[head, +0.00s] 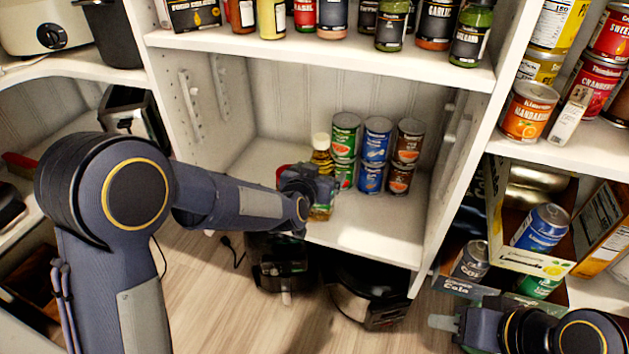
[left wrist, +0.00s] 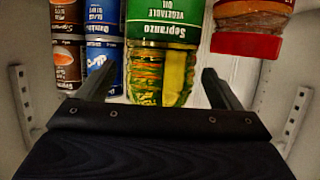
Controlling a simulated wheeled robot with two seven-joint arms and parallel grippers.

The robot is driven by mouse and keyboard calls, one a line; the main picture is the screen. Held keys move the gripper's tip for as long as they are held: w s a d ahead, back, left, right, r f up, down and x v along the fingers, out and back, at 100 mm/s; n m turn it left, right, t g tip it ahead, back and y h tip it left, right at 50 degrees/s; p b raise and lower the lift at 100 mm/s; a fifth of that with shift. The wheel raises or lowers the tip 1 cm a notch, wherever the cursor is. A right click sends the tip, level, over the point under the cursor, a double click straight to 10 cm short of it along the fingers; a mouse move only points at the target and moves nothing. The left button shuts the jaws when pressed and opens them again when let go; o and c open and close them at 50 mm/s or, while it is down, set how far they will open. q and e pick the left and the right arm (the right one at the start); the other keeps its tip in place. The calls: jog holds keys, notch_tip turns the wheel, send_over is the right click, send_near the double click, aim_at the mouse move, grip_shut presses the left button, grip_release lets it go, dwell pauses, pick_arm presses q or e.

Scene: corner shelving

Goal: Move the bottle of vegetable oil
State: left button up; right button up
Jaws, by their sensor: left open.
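The bottle of vegetable oil (head: 321,160) stands on the middle shelf, a yellow bottle with a pale cap and green label. My left gripper (head: 318,187) is in front of it and hides its middle. In the left wrist view the bottle (left wrist: 162,75) appears upside down, its label reading vegetable oil. The fingers of my left gripper (left wrist: 157,88) are apart, one towards each side of the bottle, with gaps showing. I cannot tell how far they reach along it. My right gripper (head: 445,322) is low at the right edge of the head view, only partly visible.
Stacked cans (head: 376,140) stand just right of the bottle. A red-lidded jar (left wrist: 247,45) is close on its other side. The shelf above (head: 320,55) holds jars. The shelf's front right (head: 370,235) is clear. A cardboard box with cans (head: 515,257) is at right.

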pick_arm(q)
jog(key=shift+b+x, duration=0.35)
jog(key=shift+x, duration=1.4)
pick_arm(e)
jog(key=shift+f, duration=0.55)
